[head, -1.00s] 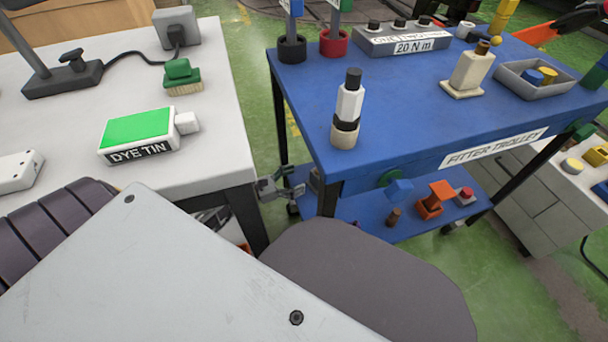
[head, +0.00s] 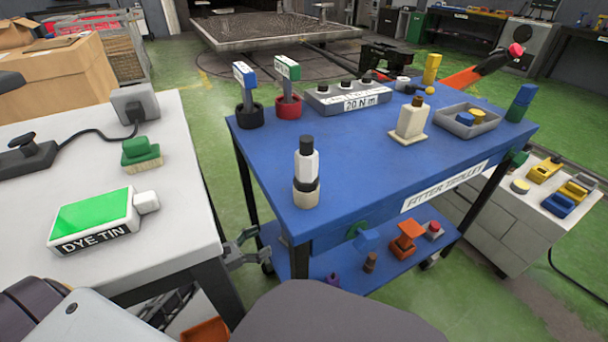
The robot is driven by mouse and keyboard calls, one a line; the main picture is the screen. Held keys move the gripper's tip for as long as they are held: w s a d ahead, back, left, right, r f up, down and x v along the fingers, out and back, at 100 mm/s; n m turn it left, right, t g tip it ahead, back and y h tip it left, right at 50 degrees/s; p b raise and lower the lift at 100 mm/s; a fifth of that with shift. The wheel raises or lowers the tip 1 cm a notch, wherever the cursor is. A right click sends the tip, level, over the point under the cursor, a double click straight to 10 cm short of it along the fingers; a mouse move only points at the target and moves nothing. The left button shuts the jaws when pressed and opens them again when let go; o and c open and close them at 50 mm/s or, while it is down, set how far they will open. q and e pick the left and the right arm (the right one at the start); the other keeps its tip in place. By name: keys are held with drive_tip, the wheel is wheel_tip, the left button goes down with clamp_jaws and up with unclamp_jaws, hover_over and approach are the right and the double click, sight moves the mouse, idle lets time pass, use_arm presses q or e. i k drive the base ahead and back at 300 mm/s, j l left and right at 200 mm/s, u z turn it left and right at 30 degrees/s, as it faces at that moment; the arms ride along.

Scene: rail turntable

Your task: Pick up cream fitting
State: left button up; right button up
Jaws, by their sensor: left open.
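A cream fitting (head: 411,120) with a square foot and a dark top stands upright on the blue fitter trolley (head: 350,165), toward the back right. A white bottle (head: 306,172) with a dark cap, a black band and a cream lower part stands at the trolley's near left corner. My left gripper (head: 246,248) is small in the head view, low between the white table and the trolley's left side. It is open and empty, below the trolley top and well apart from the cream fitting. My right gripper is out of view.
The white table (head: 190,130) at the left holds a dye tin (head: 92,218) and a green brush (head: 140,152). A grey tray (head: 468,121), a torque box (head: 346,97) and two stamp-like holders stand near the trolley's back. The trolley's middle is clear.

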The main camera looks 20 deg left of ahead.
sight(412, 118)
drive_tip(key=k+j, duration=0.8)
drive_tip(key=j, duration=0.1)
